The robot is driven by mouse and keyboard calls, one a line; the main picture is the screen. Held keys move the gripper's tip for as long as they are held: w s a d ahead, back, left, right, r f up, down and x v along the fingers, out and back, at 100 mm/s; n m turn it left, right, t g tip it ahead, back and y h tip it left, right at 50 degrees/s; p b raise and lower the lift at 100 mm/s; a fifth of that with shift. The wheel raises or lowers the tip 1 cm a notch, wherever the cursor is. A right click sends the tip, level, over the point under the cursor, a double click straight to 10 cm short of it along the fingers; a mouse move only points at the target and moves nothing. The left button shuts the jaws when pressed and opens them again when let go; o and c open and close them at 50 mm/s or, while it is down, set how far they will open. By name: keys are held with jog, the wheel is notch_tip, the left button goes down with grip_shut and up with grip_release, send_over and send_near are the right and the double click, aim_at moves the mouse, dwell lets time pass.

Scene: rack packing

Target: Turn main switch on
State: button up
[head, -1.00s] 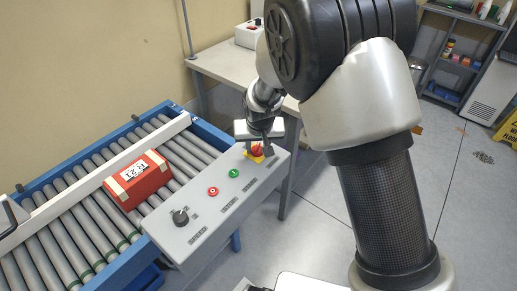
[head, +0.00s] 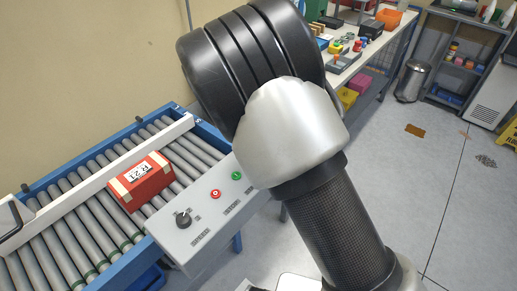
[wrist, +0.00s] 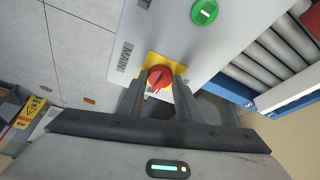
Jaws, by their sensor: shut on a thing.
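The main switch (wrist: 159,78) is a red rotary knob on a yellow plate, beside a printed MAIN label, in the wrist view. My gripper (wrist: 160,88) has one finger on each side of the knob and is shut on it. The grey control panel (head: 203,220) stands in front of the conveyor in the head view, with a black selector knob (head: 184,218), a red button (head: 215,194) and a green button (head: 237,176). My arm hides the main switch and my gripper in the head view.
A roller conveyor (head: 85,235) with a blue frame runs behind the panel and carries a red box (head: 146,184). A workbench (head: 362,60) with parts stands at the back. A bin (head: 411,82) and a shelf (head: 457,75) are far right. The floor at right is largely open.

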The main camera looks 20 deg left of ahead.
jog(key=shift+f, duration=0.1)
jog(key=o, duration=1)
jog(key=shift+o, duration=0.2)
jog(key=p+v, duration=0.1)
jog(key=v, duration=1.6)
jog(key=shift+r, duration=0.3)
